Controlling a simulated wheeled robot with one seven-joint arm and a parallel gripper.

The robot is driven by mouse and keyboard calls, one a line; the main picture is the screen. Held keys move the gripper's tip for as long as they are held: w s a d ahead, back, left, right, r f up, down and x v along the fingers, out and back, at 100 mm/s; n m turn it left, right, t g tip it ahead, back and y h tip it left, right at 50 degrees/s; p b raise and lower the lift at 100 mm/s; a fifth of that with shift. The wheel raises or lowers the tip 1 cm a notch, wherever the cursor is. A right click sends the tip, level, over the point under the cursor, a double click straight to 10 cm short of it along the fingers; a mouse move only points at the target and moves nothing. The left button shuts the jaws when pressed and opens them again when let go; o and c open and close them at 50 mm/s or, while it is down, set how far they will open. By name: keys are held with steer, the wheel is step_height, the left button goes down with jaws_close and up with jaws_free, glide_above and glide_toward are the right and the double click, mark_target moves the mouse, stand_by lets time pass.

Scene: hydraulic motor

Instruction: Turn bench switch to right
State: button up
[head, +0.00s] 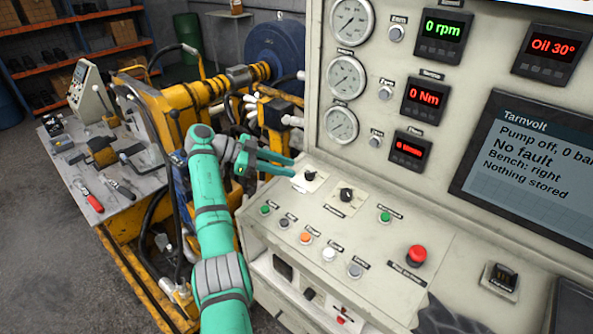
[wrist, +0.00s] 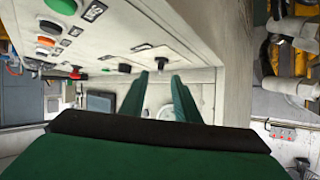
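The control panel (head: 335,228) has a small selector switch (head: 310,176) on a pale plate at its upper left corner, and a black knob (head: 346,195) to the right of it. The labels are too small to read, but the first is closest to my gripper and may be the bench switch. The screen (head: 535,165) reads "Bench: right", "No fault" and "Pump off". My gripper (head: 293,167) is beside the first switch, its two green fingers apart with nothing held. The fingers (wrist: 160,85) also show apart in the wrist view; contact with the switch cannot be told.
Several coloured buttons and a red mushroom button (head: 416,256) sit on the panel. Gauges (head: 346,77) and digital displays stand on the upright face behind. A yellow machine (head: 190,100) and a grey workbench (head: 105,165) with tools stand left.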

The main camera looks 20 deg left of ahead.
steer(key=shift+v, duration=1.95)
